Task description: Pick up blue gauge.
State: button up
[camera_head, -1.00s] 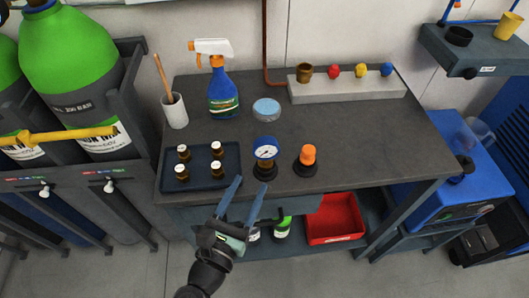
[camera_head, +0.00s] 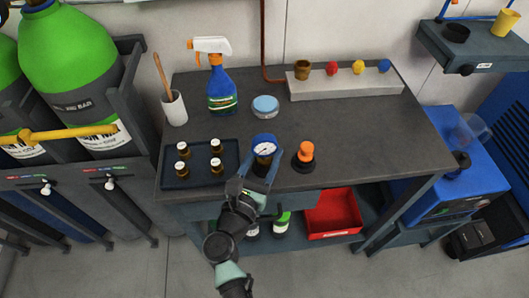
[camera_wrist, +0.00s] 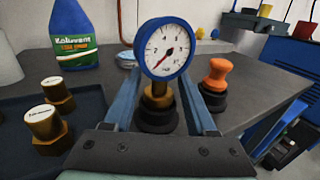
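The blue gauge (camera_head: 264,149) stands upright near the front edge of the dark bench. It has a round white dial, a brass stem and a black base. In the wrist view the gauge (camera_wrist: 165,49) stands between the two blue fingers of my gripper (camera_wrist: 160,103). My gripper (camera_head: 260,172) reaches over the bench's front edge, with one finger on each side of the gauge. The fingers are apart, and gaps show beside the brass stem. The lower base is partly hidden by the gripper body.
An orange-topped black piece (camera_head: 305,156) stands close to the right. A dark tray (camera_head: 202,182) with several brass fittings is close to the left. A blue spray bottle (camera_head: 222,92), a round tin (camera_head: 265,107) and a cup (camera_head: 174,109) stand behind. The bench's right side (camera_head: 385,140) is clear.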

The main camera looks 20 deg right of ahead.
grip_shut()
jog(key=shift+r, duration=0.1)
